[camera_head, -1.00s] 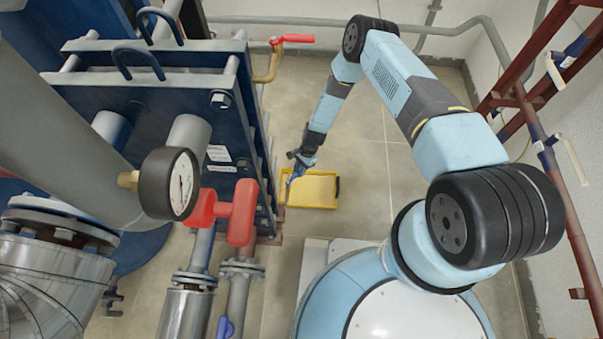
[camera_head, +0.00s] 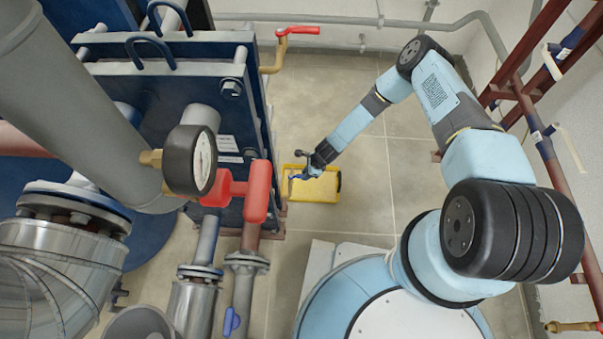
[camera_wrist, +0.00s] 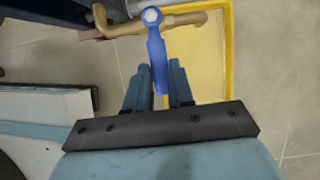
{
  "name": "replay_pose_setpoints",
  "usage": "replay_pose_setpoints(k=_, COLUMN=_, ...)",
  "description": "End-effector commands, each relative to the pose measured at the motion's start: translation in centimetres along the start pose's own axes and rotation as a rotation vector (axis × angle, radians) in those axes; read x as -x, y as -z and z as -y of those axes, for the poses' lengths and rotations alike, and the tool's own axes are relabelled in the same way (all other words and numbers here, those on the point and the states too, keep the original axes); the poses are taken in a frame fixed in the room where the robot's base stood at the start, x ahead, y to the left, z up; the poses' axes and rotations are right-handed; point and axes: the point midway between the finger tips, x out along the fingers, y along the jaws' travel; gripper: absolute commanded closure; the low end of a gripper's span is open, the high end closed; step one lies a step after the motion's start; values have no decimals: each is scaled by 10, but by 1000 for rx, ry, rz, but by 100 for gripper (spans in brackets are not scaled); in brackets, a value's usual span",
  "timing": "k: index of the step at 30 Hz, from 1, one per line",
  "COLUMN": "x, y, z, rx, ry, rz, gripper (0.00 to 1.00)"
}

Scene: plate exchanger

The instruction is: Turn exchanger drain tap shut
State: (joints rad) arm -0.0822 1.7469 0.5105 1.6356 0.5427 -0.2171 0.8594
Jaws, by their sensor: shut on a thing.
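The drain tap has a blue lever (camera_wrist: 156,55) on a brass-coloured body (camera_wrist: 122,28), low beside the plate exchanger (camera_head: 160,110). In the wrist view the lever runs from its round pivot bolt down between my fingers, roughly square to the brass pipe. My gripper (camera_wrist: 157,85) is shut on the lever's free end. In the head view my gripper (camera_head: 306,172) is small, to the right of the tap and above a yellow tray (camera_head: 322,195). The lever (camera_head: 297,177) is partly hidden there.
A red-handled valve (camera_head: 299,31) is on a brass pipe behind the exchanger. A pressure gauge (camera_head: 203,162) and a large red valve handle (camera_head: 257,192) stand in the foreground. Tiled floor (camera_head: 365,175) is clear right of the tray. Red-brown pipes (camera_head: 545,130) line the right wall.

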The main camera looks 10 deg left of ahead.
Motion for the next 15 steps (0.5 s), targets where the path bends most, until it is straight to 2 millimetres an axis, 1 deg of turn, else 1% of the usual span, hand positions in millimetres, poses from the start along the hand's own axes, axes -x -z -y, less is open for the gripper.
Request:
replay_pose_setpoints(k=1, x=0, y=8, z=0, rx=-17, ry=8, rz=-11, gripper=100)
replay_pose_setpoints(k=15, x=-2, y=7, z=-4, rx=-46, ry=20, rz=-13, gripper=100)
